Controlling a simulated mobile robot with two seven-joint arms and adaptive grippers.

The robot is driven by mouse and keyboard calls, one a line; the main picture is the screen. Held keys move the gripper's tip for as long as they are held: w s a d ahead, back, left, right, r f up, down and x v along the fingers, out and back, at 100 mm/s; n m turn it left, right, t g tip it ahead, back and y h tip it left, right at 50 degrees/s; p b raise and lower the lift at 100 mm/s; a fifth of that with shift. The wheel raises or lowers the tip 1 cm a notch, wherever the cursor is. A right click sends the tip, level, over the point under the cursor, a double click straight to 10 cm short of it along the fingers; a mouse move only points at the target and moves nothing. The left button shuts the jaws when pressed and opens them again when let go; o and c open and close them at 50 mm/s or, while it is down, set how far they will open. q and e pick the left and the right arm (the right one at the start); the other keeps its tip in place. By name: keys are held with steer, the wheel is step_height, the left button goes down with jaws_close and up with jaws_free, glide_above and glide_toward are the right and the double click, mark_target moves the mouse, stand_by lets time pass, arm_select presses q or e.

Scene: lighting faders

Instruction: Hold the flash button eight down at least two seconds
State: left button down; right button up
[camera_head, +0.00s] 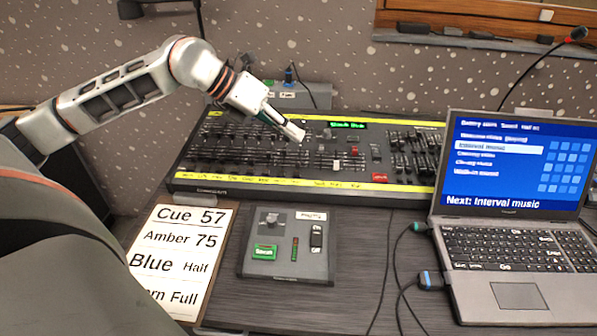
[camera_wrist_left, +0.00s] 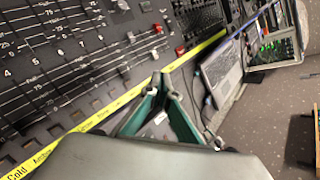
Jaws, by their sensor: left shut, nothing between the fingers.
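The lighting desk (camera_head: 225,150) is a black board with rows of faders and yellow label strips. In the left wrist view, a row of small dark flash buttons (camera_wrist_left: 97,104) lies beside the yellow strip (camera_wrist_left: 100,115). Channel numbers show above the fader tracks, but I cannot tell which button is eight. My left gripper (camera_head: 297,133) is shut and empty, over the middle of the desk. In the left wrist view its closed fingertips (camera_wrist_left: 160,80) overlap the yellow strip's line; I cannot tell whether they touch anything. My right gripper is not in view.
A laptop (camera_head: 515,200) stands right of the desk. A small grey control box (camera_head: 285,270) and a cue card (camera_head: 185,245) lie in front. Cables (camera_head: 400,270) run between box and laptop. A gooseneck microphone (camera_head: 575,35) rises behind the laptop.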

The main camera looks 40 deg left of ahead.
arm_select(q)
steer(key=b, duration=0.2)
glide_above(294, 174)
step_height(294, 174, down, 7)
steer(key=shift+s+f, duration=0.1)
steer(key=shift+f, duration=0.8)
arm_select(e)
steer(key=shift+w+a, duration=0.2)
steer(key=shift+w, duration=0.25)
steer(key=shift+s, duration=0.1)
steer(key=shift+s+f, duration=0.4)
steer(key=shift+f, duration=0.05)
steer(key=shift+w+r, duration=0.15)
